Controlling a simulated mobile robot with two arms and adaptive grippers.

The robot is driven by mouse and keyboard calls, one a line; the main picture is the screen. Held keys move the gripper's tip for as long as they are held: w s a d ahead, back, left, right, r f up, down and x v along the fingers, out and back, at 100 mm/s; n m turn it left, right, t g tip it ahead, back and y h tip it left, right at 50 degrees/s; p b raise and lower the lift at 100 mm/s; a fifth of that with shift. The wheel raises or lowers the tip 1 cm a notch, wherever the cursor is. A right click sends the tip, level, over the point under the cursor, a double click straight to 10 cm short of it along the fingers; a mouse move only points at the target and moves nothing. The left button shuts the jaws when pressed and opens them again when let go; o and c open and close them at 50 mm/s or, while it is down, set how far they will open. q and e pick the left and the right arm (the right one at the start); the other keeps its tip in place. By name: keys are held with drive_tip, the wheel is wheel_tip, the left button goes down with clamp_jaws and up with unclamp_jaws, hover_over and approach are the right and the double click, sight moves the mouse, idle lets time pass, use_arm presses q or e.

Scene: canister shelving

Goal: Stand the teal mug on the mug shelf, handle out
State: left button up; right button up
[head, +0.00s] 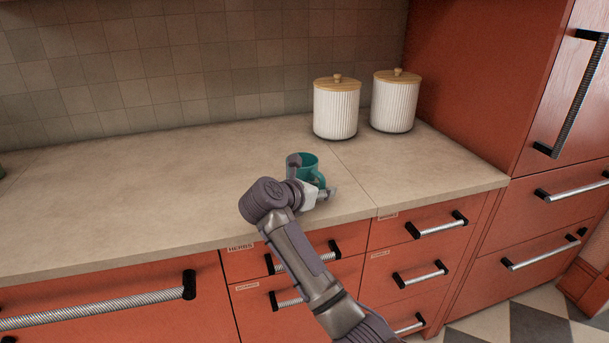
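The teal mug (307,168) stands upright on the beige countertop, near the middle of the head view. Its handle seems to be on the right side, facing the counter's front edge. My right gripper (312,178) is at the mug, with one dark finger at its left side and the other end low at its right, near the handle. The gripper hides the mug's lower front, and I cannot tell whether the fingers touch it or grip it. My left gripper is not in view. No mug shelf can be made out.
Two white ribbed canisters with wooden lids, a left one (336,108) and a right one (395,102), stand at the back right. A tall red cabinet (474,70) closes off the right. Red drawers with bar handles lie below.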

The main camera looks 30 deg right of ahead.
drive_tip(key=shift+c, duration=1.2)
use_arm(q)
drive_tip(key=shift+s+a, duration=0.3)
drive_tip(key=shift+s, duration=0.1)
use_arm(e)
clamp_jaws()
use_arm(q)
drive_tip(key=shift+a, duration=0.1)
use_arm(e)
drive_tip(key=shift+r, duration=0.1)
